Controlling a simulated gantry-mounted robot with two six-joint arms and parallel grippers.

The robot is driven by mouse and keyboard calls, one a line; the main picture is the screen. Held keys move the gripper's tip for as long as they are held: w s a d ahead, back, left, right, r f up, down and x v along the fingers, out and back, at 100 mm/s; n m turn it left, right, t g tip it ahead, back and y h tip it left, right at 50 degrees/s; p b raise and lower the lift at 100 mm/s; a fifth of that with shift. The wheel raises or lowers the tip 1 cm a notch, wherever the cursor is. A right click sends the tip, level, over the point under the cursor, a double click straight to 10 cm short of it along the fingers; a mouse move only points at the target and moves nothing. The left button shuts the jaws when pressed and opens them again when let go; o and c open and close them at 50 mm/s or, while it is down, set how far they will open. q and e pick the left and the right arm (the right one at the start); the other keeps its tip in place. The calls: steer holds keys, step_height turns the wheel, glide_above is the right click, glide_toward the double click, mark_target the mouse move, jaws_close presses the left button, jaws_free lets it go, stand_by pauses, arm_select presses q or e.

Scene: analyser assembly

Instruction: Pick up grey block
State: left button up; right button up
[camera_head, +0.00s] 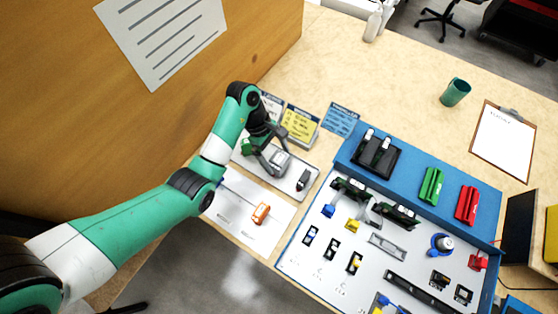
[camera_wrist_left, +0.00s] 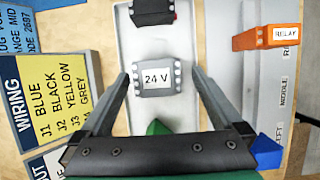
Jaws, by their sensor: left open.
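The grey block (camera_wrist_left: 155,76), labelled "24 V", lies in a white tray (camera_wrist_left: 185,122) in the left wrist view. In the head view the grey block (camera_head: 279,161) shows partly beside my gripper, in the tray (camera_head: 288,187) left of the blue board. My left gripper (camera_wrist_left: 160,74) is open, with one finger on each side of the block. Gaps show between the fingers and the block. In the head view my left gripper (camera_head: 269,153) is over the tray, and arm parts hide some of it. My right gripper is not in view.
A black part (camera_head: 304,180) shares the tray. An orange relay (camera_head: 261,213) lies on a white sheet (camera_head: 240,222) beside it. Label cards (camera_head: 300,124) stand behind the tray. The blue-edged board (camera_head: 345,252) with several parts is to the right. A wooden wall (camera_head: 90,130) is at left.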

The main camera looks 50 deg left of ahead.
mark_target(279, 160)
arm_select(q)
steer(key=b+x, duration=0.1)
steer(key=x, duration=0.1)
steer(key=b+x, duration=0.1)
steer(key=x, duration=0.1)
steer(key=shift+w+a+f+b, duration=0.1)
steer(key=shift+w+f+b, duration=0.1)
steer(key=shift+f+b, duration=0.15)
steer(key=shift+d+f, duration=0.2)
steer(key=shift+f, duration=0.15)
steer(key=shift+r, duration=0.1)
steer(key=shift+c, duration=0.7)
steer(key=c, duration=1.2)
steer(key=shift+r, duration=0.1)
